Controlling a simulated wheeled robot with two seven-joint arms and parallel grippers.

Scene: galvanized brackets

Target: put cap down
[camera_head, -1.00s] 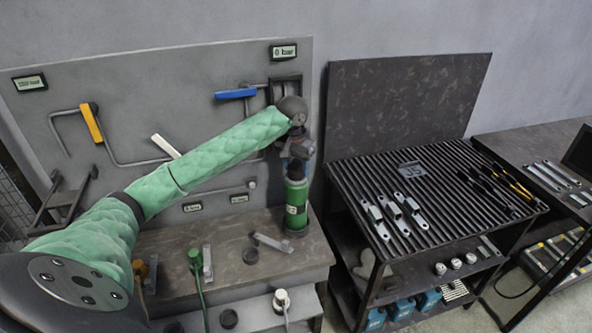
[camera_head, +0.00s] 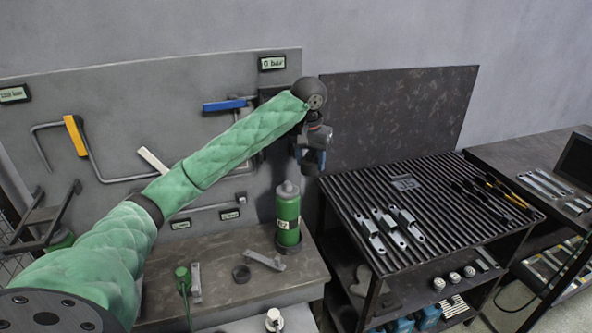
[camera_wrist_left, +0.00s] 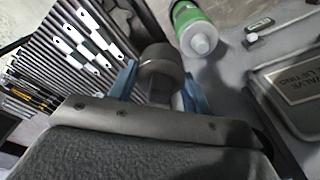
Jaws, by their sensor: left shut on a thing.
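My left gripper (camera_head: 312,162) hangs at the end of my green-sleeved arm, to the right of and above the green cylinder (camera_head: 288,222). In the left wrist view its blue fingers (camera_wrist_left: 158,88) are shut on a dark grey round cap (camera_wrist_left: 160,62). The cap is clear of any surface there; in the head view the gripper largely hides it. The green cylinder stands upright on the left bench with its pale grey top bare, and it also shows in the left wrist view (camera_wrist_left: 186,16). My right gripper is in neither view.
The ribbed dark table (camera_head: 440,170) at right holds several metal brackets (camera_head: 392,228) and some tools (camera_head: 495,190). The left bench (camera_head: 215,262) carries a dark ring (camera_head: 241,273) and a metal strip (camera_head: 264,260). A gap separates bench and table.

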